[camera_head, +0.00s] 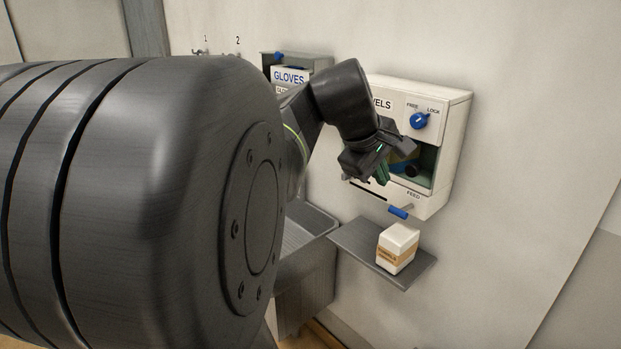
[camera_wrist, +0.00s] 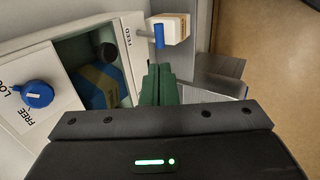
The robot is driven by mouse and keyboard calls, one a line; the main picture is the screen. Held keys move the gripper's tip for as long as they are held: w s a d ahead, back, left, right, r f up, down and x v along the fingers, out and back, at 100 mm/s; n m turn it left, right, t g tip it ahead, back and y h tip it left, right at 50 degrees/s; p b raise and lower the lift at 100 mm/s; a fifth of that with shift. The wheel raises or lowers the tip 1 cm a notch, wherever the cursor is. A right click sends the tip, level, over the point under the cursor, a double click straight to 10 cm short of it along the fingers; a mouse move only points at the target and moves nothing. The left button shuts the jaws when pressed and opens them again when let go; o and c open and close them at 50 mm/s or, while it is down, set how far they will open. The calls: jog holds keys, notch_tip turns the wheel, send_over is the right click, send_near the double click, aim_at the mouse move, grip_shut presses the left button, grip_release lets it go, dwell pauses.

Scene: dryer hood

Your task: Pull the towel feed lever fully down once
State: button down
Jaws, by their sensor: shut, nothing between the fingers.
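The towel dispenser (camera_head: 452,112) is a white wall box at the right in the head view, with a blue FREE/LOCK knob (camera_head: 419,121) on its front. The feed lever (camera_head: 398,212) has a blue grip and sticks out at the lower right of the box, by the word FEED. In the wrist view the lever's blue grip (camera_wrist: 159,36) is beyond my fingertips. My gripper (camera_head: 383,172) is in front of the dispenser's open window, above and left of the lever in the head view. Its green fingers (camera_wrist: 158,82) are shut and empty, apart from the lever.
A grey shelf (camera_head: 361,246) below the dispenser carries a small white carton (camera_head: 397,249) with an orange label. A metal basin (camera_head: 309,222) stands left of the shelf. A GLOVES box (camera_head: 290,75) hangs further left. Blue and yellow material (camera_wrist: 98,86) shows inside the dispenser window.

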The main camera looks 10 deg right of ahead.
aim_at(396, 212)
jog(key=p+x, duration=0.1)
jog(key=x, duration=1.1)
jog(key=shift+p, duration=0.3)
jog(key=shift+f+b, duration=0.2)
jog(key=shift+b, duration=0.35)
